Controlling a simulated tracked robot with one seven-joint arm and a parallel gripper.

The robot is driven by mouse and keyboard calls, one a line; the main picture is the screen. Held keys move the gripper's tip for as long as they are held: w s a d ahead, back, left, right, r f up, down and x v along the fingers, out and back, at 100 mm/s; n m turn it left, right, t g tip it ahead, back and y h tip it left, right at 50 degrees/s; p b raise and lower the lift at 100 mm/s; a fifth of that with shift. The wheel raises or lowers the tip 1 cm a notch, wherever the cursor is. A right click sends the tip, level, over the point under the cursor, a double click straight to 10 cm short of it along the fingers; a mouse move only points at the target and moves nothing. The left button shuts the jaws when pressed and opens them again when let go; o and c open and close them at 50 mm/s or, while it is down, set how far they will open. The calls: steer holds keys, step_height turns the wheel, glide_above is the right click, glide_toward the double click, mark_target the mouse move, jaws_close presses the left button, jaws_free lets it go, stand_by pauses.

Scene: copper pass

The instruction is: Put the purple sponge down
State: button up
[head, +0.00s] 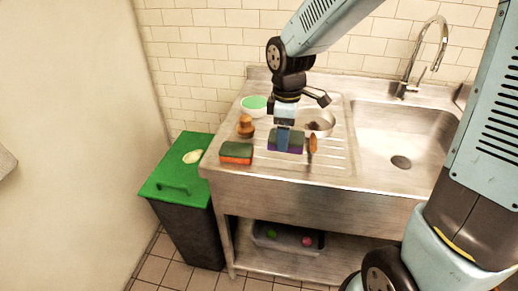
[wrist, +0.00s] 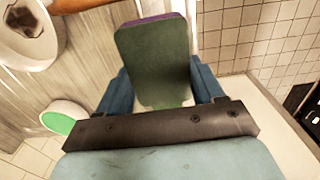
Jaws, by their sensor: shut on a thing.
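The purple sponge (head: 296,146) has a dark green scouring face on top and a purple lower edge. It is at the middle of the ribbed drainboard (head: 335,167), and I cannot tell whether it touches the surface. My gripper (head: 284,141) points down from above and is shut on the sponge. In the wrist view the sponge (wrist: 153,55) shows its green face, with the purple edge at the top. There the blue fingers of my gripper (wrist: 160,82) press on its two sides. The sponge's underside is hidden.
An orange sponge (head: 236,157) lies to the left, near a wooden brush (head: 246,126). An orange-handled utensil (head: 312,147) is close on the right. Behind are a bowl with green contents (head: 254,106) and a bowl with dark contents (head: 320,118). The sink basin (head: 425,145) is farther right; a green-lidded bin (head: 165,175) stands left.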

mark_target(273, 132)
steer(key=a+f, duration=0.1)
steer(key=w+a+f, duration=0.1)
steer(key=a+f, duration=0.1)
steer(key=f, duration=0.1)
steer(key=shift+w, duration=0.3)
step_height(273, 132, down, 3)
steer(key=shift+f, duration=0.15)
steer(key=o, duration=1.1)
step_height(273, 132, up, 12)
steer(key=shift+r, duration=0.1)
